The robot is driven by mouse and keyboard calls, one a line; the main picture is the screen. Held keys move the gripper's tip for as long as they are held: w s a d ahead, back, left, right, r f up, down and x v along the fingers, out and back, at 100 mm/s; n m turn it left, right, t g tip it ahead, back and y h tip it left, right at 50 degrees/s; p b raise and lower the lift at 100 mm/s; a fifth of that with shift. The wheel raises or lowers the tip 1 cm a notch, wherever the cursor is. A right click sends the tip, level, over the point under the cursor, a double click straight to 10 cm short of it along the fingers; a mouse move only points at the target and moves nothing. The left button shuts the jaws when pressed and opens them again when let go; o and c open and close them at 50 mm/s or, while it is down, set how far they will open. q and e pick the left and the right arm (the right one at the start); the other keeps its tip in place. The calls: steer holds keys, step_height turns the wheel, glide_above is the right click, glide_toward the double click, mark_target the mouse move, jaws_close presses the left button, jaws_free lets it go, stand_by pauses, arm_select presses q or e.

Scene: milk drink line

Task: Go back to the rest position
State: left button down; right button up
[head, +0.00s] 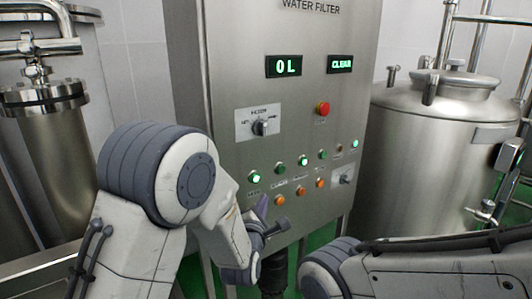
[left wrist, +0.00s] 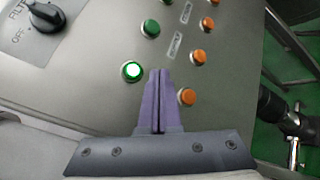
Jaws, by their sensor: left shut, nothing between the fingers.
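My left gripper (head: 263,205) is in front of the lower left part of the steel water filter panel (head: 225,85). In the left wrist view its purple fingers (left wrist: 158,75) are pressed together with nothing between them. The fingertips are beside a lit green button (left wrist: 131,71) and an orange button (left wrist: 187,97); I cannot tell whether they touch the panel. My right arm crosses the lower right of the head view, but its gripper does not show.
A steel tank (head: 430,165) stands at right, a filter column (head: 50,140) at left. Green floor shows below.

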arm_select(q)
steer(key=s+a+f+m+g+y, duration=0.2)
steer(key=s+a+f+m+g, duration=0.5)
steer(key=a+m, duration=0.3)
steer(key=s+a+f+m+g, duration=0.2)
steer(key=s+a+m+g, duration=0.15)
steer(key=s+m, duration=0.35)
steer(key=s+a+f+m+g, duration=0.2)
steer(key=s+a+m+g, duration=0.15)
steer(key=s+m, duration=0.4)
steer(key=s+d+r+m+g+b, duration=0.2)
steer(key=s+d+m, duration=0.4)
steer(key=s+d, duration=0.8)
steer(key=shift+s+d+r+g+b, duration=0.15)
steer(key=shift+s+r+g+b, duration=0.2)
steer(key=shift+s+g+b, duration=0.55)
steer(key=shift+s+t, duration=0.2)
steer(key=shift+t, duration=0.1)
